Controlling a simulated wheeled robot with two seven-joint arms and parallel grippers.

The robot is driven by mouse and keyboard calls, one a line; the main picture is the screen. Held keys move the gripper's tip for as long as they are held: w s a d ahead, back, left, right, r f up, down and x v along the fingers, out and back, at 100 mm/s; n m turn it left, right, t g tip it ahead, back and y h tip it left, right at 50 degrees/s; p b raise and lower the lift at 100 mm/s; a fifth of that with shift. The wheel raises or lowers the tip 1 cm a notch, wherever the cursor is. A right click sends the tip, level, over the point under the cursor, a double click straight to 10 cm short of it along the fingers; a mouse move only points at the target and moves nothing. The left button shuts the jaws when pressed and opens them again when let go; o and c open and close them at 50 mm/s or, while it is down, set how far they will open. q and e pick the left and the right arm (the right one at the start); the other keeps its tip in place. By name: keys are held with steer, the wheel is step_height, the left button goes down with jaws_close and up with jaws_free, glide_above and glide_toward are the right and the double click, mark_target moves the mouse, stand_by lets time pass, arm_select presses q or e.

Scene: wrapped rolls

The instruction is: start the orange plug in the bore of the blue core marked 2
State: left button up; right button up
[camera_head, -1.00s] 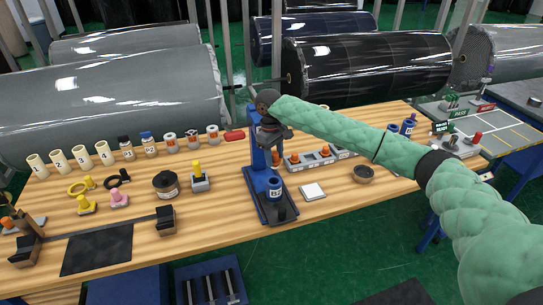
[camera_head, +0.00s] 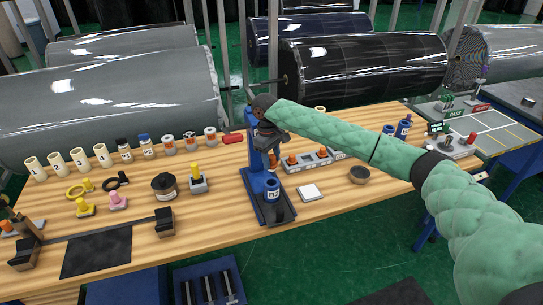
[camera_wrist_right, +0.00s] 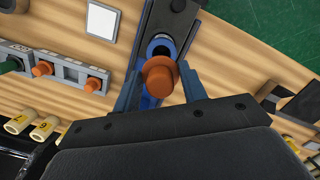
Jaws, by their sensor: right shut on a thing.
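The blue core marked 2 (camera_head: 272,190) stands upright on the base of a blue stand in the head view. In the right wrist view the core (camera_wrist_right: 160,42) shows its dark bore, just beyond the held plug. My right gripper (camera_head: 270,145) hangs above the core in the head view. In the right wrist view my right gripper (camera_wrist_right: 160,90) is shut on the orange plug (camera_wrist_right: 158,78). The plug (camera_head: 273,160) seems to be above the core, apart from it. Its lower end is hidden by its wide head in the wrist view. My left gripper is out of view.
The blue stand's upright (camera_head: 255,150) is close beside the gripper. A grey rack (camera_head: 310,160) with orange plugs stands to the right. A white tile (camera_head: 309,192) and a dark bowl (camera_head: 359,174) lie nearby. Several cream tubes stand at the left.

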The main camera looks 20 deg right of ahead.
mark_target(272, 171)
steer(key=shift+f, duration=2.3)
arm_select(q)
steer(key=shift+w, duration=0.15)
arm_select(e)
steer(key=shift+f, duration=0.65)
steer(key=shift+w, duration=0.1)
arm_select(q)
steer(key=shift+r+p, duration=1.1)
steer(key=shift+p, duration=0.05)
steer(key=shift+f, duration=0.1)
arm_select(e)
steer(key=shift+f, duration=1)
steer(key=o, duration=1)
